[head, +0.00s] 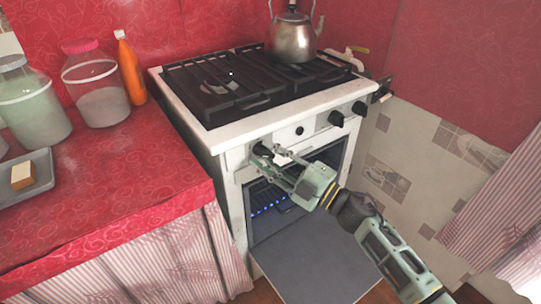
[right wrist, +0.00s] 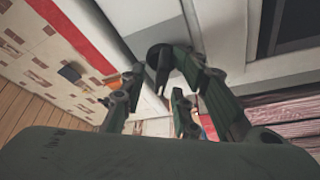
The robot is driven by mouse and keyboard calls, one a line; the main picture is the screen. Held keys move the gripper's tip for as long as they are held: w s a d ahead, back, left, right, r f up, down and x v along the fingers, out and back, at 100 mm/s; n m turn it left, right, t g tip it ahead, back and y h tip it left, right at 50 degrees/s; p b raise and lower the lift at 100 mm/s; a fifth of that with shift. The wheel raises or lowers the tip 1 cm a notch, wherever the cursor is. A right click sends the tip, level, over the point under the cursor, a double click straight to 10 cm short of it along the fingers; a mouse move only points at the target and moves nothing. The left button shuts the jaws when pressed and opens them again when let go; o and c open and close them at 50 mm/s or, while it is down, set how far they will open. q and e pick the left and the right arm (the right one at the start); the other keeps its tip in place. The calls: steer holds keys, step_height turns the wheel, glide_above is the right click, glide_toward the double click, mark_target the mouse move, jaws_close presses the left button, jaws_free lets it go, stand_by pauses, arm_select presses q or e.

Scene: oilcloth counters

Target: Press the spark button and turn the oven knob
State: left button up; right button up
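The white stove (head: 235,135) has a small round black spark button (head: 299,130) on its front panel. The black oven knob (head: 262,149) is at the panel's left end, partly covered by my right gripper (head: 275,156). In the right wrist view, the fingers of this gripper (right wrist: 163,76) stand apart on either side of the dark knob (right wrist: 161,55), with a small gap to the left finger. I cannot tell whether the right finger touches it. Blue flames (head: 268,208) show inside the oven. My left gripper is not in view.
The oven door (head: 310,255) hangs open below my right arm. Two more black knobs (head: 337,118) are at the panel's right. A kettle (head: 293,38) stands on the back right burner. Jars (head: 97,90), an orange bottle (head: 130,70) and a tray (head: 40,165) are on the red counter.

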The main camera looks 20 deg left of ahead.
steer(key=v, duration=1.2)
